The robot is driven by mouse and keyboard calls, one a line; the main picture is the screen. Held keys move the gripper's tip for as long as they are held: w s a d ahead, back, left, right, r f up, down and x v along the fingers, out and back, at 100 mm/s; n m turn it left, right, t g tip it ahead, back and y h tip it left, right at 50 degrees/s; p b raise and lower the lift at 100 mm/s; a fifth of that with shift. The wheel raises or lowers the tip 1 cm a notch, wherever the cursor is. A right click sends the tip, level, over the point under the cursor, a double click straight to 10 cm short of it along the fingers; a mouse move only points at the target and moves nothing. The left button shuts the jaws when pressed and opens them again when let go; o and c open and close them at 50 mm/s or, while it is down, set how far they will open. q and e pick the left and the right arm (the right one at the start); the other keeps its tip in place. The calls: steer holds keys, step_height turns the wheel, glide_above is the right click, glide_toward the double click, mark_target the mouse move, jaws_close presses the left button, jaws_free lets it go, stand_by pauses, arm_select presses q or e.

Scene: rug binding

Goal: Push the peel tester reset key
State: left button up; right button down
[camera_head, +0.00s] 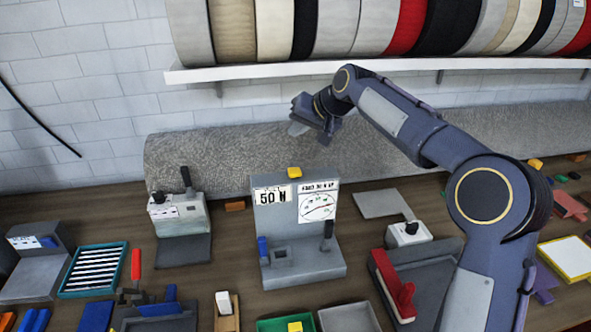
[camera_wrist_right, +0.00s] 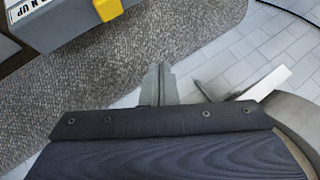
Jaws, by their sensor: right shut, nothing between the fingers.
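The peel tester (camera_head: 262,220) is a grey upright panel on a grey base, at the middle of the bench. Its front bears a "50 N" plate, a dial, a blue clamp and a black lever. A yellow key (camera_head: 294,173) sits on its top edge. The key also shows in the right wrist view (camera_wrist_right: 107,9), cut by the top edge. My right gripper (camera_head: 298,128) is shut and empty, above and behind the tester, apart from the key. Its fingers show in the right wrist view (camera_wrist_right: 160,84). My left gripper is not in view.
A rolled grey rug (camera_head: 220,163) lies along the wall behind the tester. A white shelf (camera_head: 290,69) of binding rolls hangs above. A grey press (camera_head: 182,222) stands left, a red-handled device (camera_head: 398,285) right. Trays and tools crowd the front.

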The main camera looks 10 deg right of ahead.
mark_target(298, 172)
steer(key=shift+f, duration=0.15)
step_height(298, 172, down, 8)
steer(key=b, duration=0.6)
steer(key=shift+f, duration=0.25)
stand_by(1.5)
steer(key=shift+f+b, duration=0.3)
steer(key=shift+f, duration=0.1)
steer(key=shift+f+b, duration=0.35)
steer(key=shift+f, duration=0.25)
stand_by(0.5)
steer(key=shift+r, duration=0.15)
steer(key=shift+r+p, duration=0.85)
steer(key=shift+p, duration=0.05)
